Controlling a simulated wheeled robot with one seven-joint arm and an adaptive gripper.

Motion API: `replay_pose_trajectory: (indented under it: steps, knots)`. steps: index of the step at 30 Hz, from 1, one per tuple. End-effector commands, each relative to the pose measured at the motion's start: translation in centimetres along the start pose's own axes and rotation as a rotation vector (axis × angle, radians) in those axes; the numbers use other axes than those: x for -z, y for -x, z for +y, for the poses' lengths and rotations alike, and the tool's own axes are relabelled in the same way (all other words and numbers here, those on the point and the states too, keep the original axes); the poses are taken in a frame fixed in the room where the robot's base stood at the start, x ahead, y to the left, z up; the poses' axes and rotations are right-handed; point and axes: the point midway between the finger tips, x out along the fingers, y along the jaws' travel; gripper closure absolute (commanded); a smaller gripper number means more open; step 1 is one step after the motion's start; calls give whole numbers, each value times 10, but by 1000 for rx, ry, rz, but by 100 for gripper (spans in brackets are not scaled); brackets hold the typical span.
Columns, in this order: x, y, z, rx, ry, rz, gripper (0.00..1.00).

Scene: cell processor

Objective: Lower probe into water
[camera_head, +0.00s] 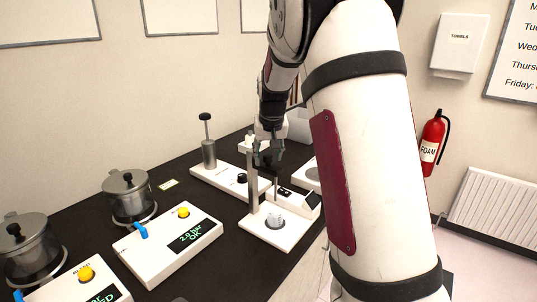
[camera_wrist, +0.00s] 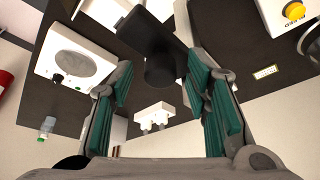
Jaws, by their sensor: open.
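A thin probe (camera_head: 276,187) hangs beside the column, above a small clear vessel (camera_head: 274,221) on the base. The water itself is too small to make out. My gripper (camera_head: 267,158) is at the top of the stand, pointing down. In the wrist view a black cylindrical probe head (camera_wrist: 161,70) on a dark arm lies between and beyond my open teal-padded fingers (camera_wrist: 160,80). I cannot tell whether a finger touches it.
A white unit with a black knob (camera_head: 241,179) and a metal cylinder with a plunger (camera_head: 208,150) stand behind. A white pressure box (camera_head: 171,245) and lidded metal pots (camera_head: 129,198) are to the left. A white device with a round plate (camera_wrist: 71,63) shows in the wrist view.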

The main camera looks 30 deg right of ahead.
Motion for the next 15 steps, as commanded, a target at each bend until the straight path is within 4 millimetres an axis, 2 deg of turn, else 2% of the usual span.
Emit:
replay_pose_trajectory:
  steps: [4,9,10,15]
  knots:
    - [0,0,0,0,0,0,58]
    - [0,0,0,0,0,0,97]
    - [0,0,0,0,0,0,100]
    - [-1,-1,0,0,0,-1,100]
